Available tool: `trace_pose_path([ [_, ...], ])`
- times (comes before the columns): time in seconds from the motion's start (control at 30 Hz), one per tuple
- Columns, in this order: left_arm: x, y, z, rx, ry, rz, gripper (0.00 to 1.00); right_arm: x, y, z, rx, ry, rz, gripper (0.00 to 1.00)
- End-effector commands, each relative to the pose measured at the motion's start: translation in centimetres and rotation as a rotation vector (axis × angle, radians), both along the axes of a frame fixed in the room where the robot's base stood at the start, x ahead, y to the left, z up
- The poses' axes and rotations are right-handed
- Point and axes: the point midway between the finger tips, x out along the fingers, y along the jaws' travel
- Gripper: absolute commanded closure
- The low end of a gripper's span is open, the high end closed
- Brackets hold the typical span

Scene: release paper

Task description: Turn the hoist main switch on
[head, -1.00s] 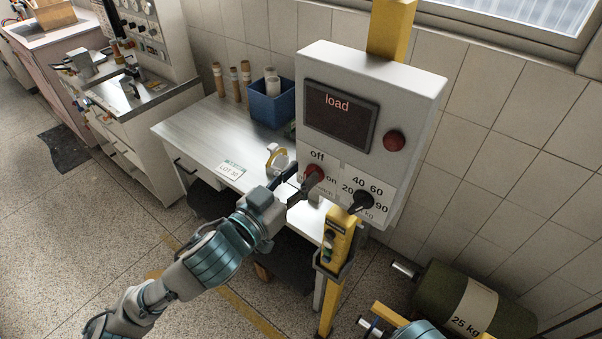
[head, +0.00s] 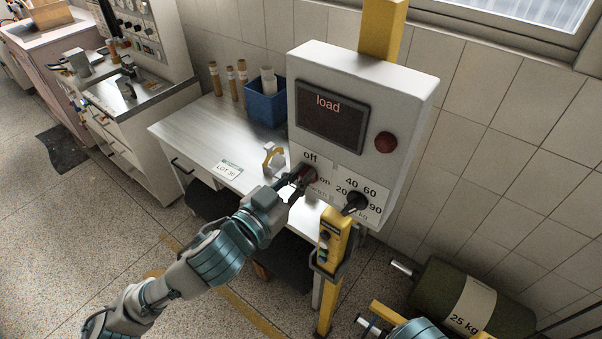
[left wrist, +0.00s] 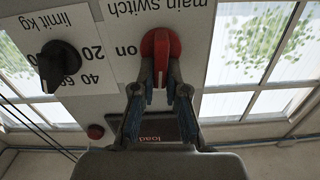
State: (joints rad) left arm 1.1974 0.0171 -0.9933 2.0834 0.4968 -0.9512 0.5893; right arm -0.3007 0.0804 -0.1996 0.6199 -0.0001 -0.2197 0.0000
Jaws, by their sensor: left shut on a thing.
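The hoist control box (head: 345,127) is a pale panel with a dark display reading "load". Its red main switch knob (left wrist: 160,45) sits low on the front, by the labels "off" and "on". My left gripper (head: 302,178) reaches it from the left. In the left wrist view, upside down to the panel, both fingers of this gripper (left wrist: 160,85) close on the sides of the knob. The knob stands lengthwise between the fingers there. "On" is beside it; "off" is hidden behind the gripper. My right gripper is out of view.
A black limit knob (head: 355,203) and a red button (head: 385,142) are on the same box. A yellow pendant (head: 333,240) hangs close below. A table (head: 190,130) with a blue bin (head: 267,106) stands behind. A green 25 kg roll (head: 440,290) lies at lower right.

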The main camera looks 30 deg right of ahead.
Motion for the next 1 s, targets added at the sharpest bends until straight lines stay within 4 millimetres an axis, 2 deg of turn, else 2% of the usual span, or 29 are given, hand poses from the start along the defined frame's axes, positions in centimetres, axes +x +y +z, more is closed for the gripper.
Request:
trace_pose_path([
  [0.17,-0.3,0.0,-0.1,0.056,-0.128,0.0,1.0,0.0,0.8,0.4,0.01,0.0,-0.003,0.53],
  [1.0,-1.5,-0.3,-1.3,0.362,-0.864,-0.004,1.0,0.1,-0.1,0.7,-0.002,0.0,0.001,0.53],
])
